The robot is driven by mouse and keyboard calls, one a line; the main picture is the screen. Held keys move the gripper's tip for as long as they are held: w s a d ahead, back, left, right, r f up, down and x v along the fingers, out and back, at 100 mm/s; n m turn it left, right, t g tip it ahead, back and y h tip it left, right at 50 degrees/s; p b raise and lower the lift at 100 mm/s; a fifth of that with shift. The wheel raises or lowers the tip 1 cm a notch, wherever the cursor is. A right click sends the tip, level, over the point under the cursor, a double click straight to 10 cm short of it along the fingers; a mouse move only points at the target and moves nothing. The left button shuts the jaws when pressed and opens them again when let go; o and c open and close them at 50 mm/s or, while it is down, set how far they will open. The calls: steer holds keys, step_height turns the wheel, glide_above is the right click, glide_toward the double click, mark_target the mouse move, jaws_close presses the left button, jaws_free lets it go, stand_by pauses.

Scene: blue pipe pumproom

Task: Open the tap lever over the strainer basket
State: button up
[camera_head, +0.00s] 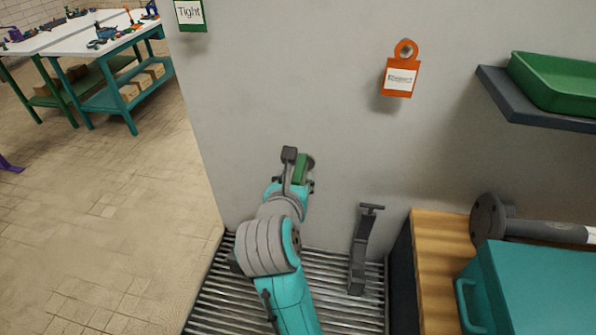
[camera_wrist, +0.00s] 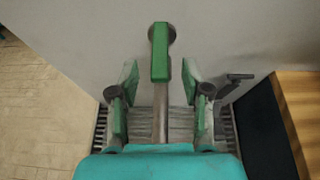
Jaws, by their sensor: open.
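The tap lever (camera_wrist: 160,53) is a green bar at the wall, with a grey round mount behind its top. A grey stem (camera_wrist: 160,112) runs down below it in the wrist view. My gripper (camera_wrist: 160,84) is open, with a green-padded finger on each side of the stem and visible gaps to both. In the head view my gripper (camera_head: 297,176) is at the wall and partly covers the green lever (camera_head: 303,169). I cannot tell how deep the lever sits between the fingers. No strainer basket can be made out.
A slatted metal grate (camera_head: 337,285) lies below. A grey bracket-like piece (camera_head: 361,255) stands right of my arm. Farther right are a wooden top (camera_head: 436,250) and a teal box (camera_head: 535,285). An orange tag (camera_head: 400,78) hangs above. Open tiled floor (camera_head: 100,220) lies left.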

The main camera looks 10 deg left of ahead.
steer(key=shift+v, duration=2.4)
